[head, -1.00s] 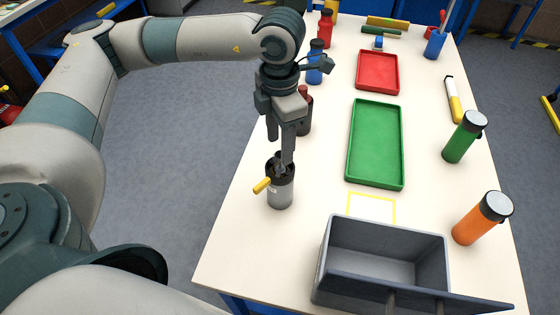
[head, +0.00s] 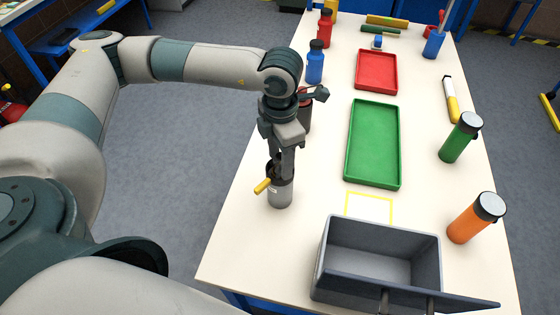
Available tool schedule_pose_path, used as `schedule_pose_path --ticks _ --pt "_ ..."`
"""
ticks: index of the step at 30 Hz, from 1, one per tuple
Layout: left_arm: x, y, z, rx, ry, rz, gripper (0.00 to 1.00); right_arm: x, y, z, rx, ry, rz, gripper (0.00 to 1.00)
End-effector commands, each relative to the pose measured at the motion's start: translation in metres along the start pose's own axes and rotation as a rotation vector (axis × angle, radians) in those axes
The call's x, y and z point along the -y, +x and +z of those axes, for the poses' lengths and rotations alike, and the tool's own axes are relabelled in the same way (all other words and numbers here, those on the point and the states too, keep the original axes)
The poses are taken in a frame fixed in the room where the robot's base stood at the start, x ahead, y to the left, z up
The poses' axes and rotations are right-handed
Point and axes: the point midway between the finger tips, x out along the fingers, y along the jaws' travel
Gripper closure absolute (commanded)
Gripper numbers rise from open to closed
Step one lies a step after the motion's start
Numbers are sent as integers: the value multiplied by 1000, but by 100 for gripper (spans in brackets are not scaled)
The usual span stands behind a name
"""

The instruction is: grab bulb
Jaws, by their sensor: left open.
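I cannot make out a bulb for certain. A silver cylinder (head: 280,196) with a dark top and a yellow side handle (head: 262,186) stands upright on the left part of the table. My left gripper (head: 281,170) points down at the cylinder's dark top, with its fingertips at or inside the opening. It is open. The fingertips and whatever is inside the cylinder are largely hidden. My right gripper is not in view.
A grey bin (head: 378,250) stands at the near edge, with a yellow-outlined square (head: 370,207) behind it. Green (head: 373,145) and red (head: 376,72) trays lie mid-table. Orange (head: 476,218) and green (head: 460,138) bottles stand right. A dark bottle (head: 306,112) stands behind my gripper.

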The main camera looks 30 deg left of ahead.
Motion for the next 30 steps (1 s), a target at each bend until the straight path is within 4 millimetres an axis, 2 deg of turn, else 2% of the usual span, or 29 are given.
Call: schedule_pose_path --ticks 11,13,17,30 --pt "0 0 0 0 0 0 53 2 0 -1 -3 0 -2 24" --pt "0 0 0 1 0 0 65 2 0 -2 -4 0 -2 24" --pt "0 0 0 1 0 0 96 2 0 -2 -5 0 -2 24" --pt "0 -4 1 2 0 0 97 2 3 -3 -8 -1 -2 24"
